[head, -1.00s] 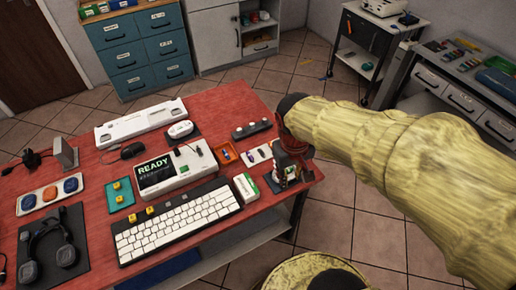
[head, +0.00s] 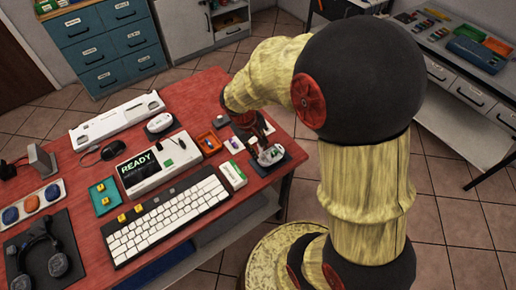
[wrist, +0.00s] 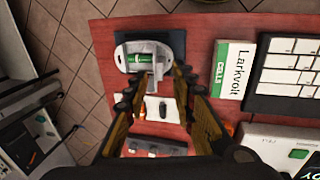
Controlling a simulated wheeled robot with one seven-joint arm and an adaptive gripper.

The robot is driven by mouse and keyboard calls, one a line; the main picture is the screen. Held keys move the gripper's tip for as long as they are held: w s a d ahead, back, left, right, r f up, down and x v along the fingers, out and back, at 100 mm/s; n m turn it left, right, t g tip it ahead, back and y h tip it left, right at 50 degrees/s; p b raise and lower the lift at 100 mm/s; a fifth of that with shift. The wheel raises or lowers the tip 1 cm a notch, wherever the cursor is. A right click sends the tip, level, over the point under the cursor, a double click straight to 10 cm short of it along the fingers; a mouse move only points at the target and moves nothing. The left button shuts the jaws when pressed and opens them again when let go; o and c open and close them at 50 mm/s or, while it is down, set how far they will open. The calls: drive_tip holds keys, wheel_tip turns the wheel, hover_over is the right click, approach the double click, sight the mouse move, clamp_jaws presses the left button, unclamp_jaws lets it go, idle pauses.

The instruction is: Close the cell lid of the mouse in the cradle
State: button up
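The white mouse (wrist: 127,58) lies in its cradle on a dark pad (wrist: 178,38) near the table's right end, with a green cell (wrist: 140,58) showing in its open bay. It also shows in the head view (head: 270,155). A pale upright piece (wrist: 158,72) at the bay's near side looks like the raised cell lid, partly behind the fingertips. My gripper (wrist: 158,84) has its fingers apart, close to this piece, with one finger at each side in the wrist view; contact cannot be told. In the head view my gripper (head: 258,141) is just left of the mouse.
A white and green cell box (wrist: 233,70) and a keyboard (head: 165,219) stand beside the cradle. A white card (head: 233,144) with small items, an orange tray (head: 209,142) and a READY tester (head: 155,165) are close by. The table edge lies just beyond the cradle.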

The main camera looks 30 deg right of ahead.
drive_tip(key=shift+f, duration=0.2)
drive_tip(key=shift+c, duration=0.5)
clamp_jaws()
